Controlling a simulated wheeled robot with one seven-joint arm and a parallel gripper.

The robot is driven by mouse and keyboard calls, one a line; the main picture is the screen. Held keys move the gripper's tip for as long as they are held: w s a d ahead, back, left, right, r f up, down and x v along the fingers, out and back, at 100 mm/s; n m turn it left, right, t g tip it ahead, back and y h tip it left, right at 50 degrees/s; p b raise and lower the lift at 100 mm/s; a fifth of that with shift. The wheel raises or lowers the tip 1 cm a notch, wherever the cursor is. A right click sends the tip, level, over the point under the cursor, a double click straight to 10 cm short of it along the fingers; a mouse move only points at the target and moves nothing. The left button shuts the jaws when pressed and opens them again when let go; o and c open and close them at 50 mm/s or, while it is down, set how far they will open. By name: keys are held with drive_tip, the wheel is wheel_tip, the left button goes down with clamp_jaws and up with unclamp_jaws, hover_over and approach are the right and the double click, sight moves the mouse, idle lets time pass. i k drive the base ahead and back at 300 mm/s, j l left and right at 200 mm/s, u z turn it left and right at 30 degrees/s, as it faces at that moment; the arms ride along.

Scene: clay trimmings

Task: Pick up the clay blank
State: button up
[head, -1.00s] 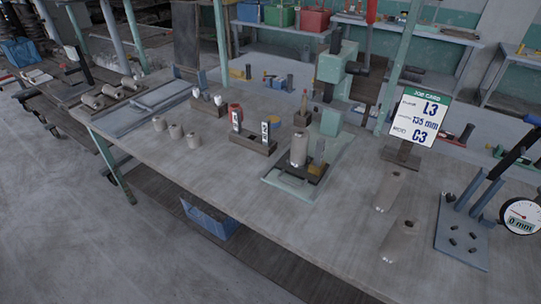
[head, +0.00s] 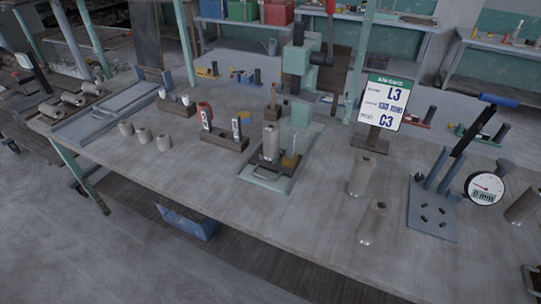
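Several grey clay cylinders are in the head view, and I cannot tell which one is the clay blank. Two larger ones stand on the bench front right: one behind (head: 361,177) and one in front (head: 373,223). Another grey cylinder (head: 271,142) stands upright on the base of the green press (head: 302,62). One more (head: 523,207) is at the right edge, partly cut off. My gripper is not in view.
A job card (head: 388,103) reading L3 and C3 stands behind the two larger cylinders. A blue-grey fixture plate (head: 433,222) with a dial gauge (head: 484,189) is to their right. A dark block with red and blue tools (head: 224,139) is left of the press. The front bench strip is mostly clear.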

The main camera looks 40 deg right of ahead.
sight(272, 130)
drive_tip(key=i+j+z, duration=0.6)
drive_tip(key=j, duration=0.35)
